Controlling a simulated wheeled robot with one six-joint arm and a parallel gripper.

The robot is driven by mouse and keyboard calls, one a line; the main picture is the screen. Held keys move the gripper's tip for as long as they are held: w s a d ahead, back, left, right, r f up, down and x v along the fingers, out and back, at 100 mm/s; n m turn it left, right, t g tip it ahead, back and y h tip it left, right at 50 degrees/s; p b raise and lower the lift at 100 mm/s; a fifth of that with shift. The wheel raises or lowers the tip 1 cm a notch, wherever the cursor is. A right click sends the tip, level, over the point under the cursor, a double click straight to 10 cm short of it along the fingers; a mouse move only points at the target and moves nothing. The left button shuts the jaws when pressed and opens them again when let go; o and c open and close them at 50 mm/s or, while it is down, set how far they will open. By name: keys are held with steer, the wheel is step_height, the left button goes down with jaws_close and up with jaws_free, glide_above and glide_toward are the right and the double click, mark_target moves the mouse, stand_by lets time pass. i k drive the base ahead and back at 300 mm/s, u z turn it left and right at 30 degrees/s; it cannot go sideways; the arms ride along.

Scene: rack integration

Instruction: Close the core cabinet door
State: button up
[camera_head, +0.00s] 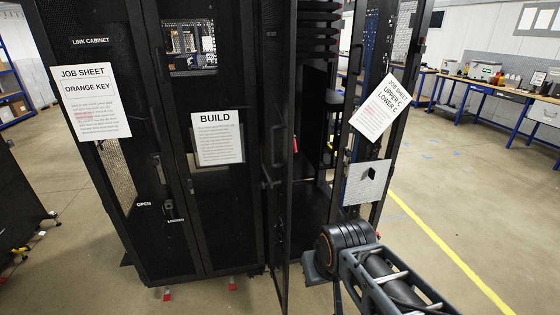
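No label reading "core" is legible. An open black cabinet (318,185) stands right of centre, with shelves and dark cables inside. A tall narrow black door (283,225) stands nearly edge-on at its left side, swung out toward me, with a handle (269,165) on it. A tilted black panel at the right carries a job sheet (384,106) reading "UPPER C LOWER C"; I cannot tell whether this panel is also a door. My arm (385,280) reaches in from the lower right, near the cabinet's front. My gripper is not visible.
The link cabinet (85,22) and the cabinet with the BUILD sheet (218,138) stand to the left, their fronts shut. Blue-legged workbenches (480,88) line the back right. Open floor with a yellow line (440,245) lies at the right.

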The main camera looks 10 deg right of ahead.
mark_target(284, 194)
steer(key=u, duration=1.2)
steer(key=i, duration=1)
